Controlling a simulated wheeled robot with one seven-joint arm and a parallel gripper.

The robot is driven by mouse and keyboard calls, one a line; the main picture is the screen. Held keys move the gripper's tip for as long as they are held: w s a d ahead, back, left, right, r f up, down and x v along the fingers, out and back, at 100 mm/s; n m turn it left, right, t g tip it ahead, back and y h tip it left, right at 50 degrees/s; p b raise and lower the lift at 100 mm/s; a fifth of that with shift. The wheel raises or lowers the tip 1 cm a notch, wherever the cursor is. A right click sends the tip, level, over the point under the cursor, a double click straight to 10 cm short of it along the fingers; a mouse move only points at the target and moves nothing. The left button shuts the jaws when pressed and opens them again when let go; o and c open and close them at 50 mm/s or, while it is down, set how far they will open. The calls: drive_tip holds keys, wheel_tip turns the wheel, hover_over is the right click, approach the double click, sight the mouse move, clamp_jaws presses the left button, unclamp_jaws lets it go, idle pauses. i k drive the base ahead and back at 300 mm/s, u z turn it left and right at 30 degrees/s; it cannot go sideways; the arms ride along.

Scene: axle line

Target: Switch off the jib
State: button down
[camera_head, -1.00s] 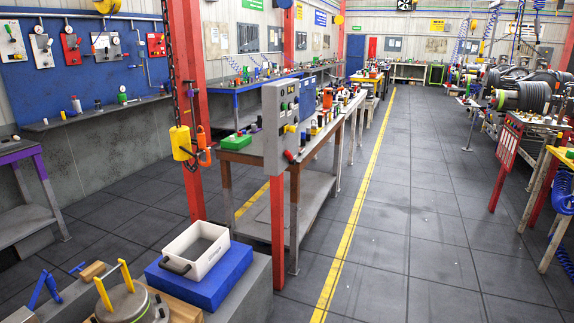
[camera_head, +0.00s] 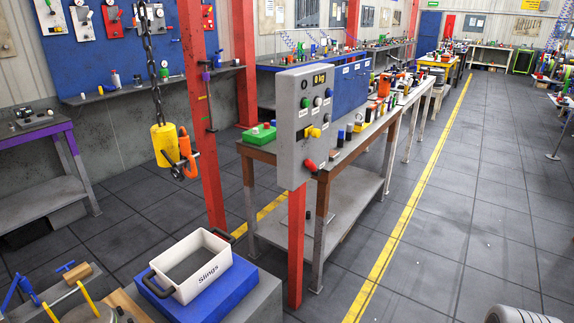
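The jib's grey control box (camera_head: 304,122) stands on a red post left of the yellow floor line. Its face carries a small display reading "0 kg", several small buttons or knobs, a yellow switch (camera_head: 313,132) and a red handle (camera_head: 309,166) near the lower edge. The switch positions are too small to tell. A dark chain (camera_head: 150,60) hangs left of the box, with a yellow hook block (camera_head: 165,144) and an orange hook (camera_head: 188,152) at its end. The hook seems empty. My gripper is not in view.
A white "Slings" bin (camera_head: 196,268) stands on a blue block (camera_head: 217,296) below the hook. A workbench (camera_head: 345,150) with many parts extends behind the control box. A pale ribbed object (camera_head: 520,315) shows at the bottom right edge.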

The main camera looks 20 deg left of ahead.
sight(316, 171)
drive_tip(key=u, duration=0.7)
drive_tip(key=i, duration=1.1)
drive_tip(key=u, duration=1.4)
drive_tip(key=i, duration=0.4)
drive_tip(key=u, duration=0.35)
